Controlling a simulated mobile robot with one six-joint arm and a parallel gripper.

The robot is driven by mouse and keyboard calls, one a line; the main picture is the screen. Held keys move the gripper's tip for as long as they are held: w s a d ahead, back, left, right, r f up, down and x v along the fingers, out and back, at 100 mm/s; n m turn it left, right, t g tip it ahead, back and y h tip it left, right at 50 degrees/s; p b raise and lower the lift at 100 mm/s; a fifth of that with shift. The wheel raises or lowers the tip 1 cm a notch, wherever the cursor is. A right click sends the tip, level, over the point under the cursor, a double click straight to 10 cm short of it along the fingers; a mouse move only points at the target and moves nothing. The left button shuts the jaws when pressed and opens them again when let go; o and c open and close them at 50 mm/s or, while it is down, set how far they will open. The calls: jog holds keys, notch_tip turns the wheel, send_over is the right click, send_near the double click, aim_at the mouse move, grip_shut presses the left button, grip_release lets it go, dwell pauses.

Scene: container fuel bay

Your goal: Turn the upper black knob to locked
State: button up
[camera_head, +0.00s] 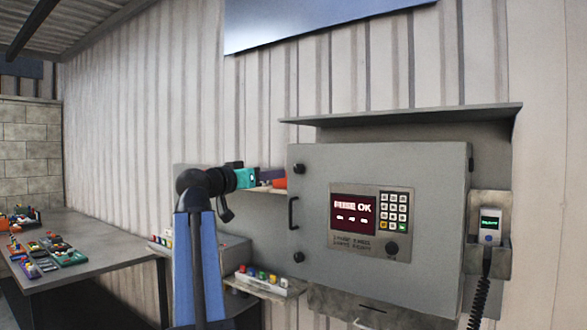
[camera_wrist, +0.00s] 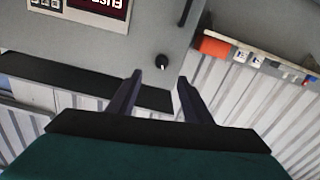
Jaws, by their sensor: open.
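The upper black knob (camera_head: 299,169) sits at the upper left edge of the grey cabinet door (camera_head: 330,270). In the wrist view the upper black knob (camera_wrist: 162,60) is small and round, on the grey door face (camera_wrist: 150,25). My gripper (camera_wrist: 158,78) is open and empty; its two dark fingers point toward the knob, which appears just beyond the gap between the fingertips. I see no contact. In the head view my teal wrist is left of the knob, and the fingers are hard to make out. The knob's turn position is too small to read.
A lower black knob (camera_head: 298,257) and a black handle (camera_head: 293,213) sit on the door's left edge. A canopy (camera_head: 410,116) juts out above the cabinet. A shelf with an orange item (camera_wrist: 212,47) lies beside the door. A cluttered table (camera_head: 95,275) stands left.

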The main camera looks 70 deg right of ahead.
aim_at(298, 170)
jog(key=m+p, duration=0.1)
jog(key=p, duration=0.2)
jog(key=shift+w+r+m+p, duration=0.1)
jog(key=shift+r+m+p, duration=0.2)
jog(key=shift+m+p, duration=0.1)
jog(key=shift+w+d+p, duration=0.1)
jog(key=shift+d+p, duration=0.05)
jog(key=shift+p, duration=0.2)
jog(key=shift+w+d+r+p, duration=0.1)
jog(key=shift+r+p, duration=0.05)
jog(key=shift+p, duration=0.2)
jog(key=shift+d, duration=0.1)
jog(key=p+x, duration=0.4)
jog(key=x, duration=0.8)
jog(key=shift+d+p, duration=0.1)
jog(key=shift+p, duration=0.25)
jog(key=shift+s+d, duration=0.2)
jog(key=shift+d, duration=0.5)
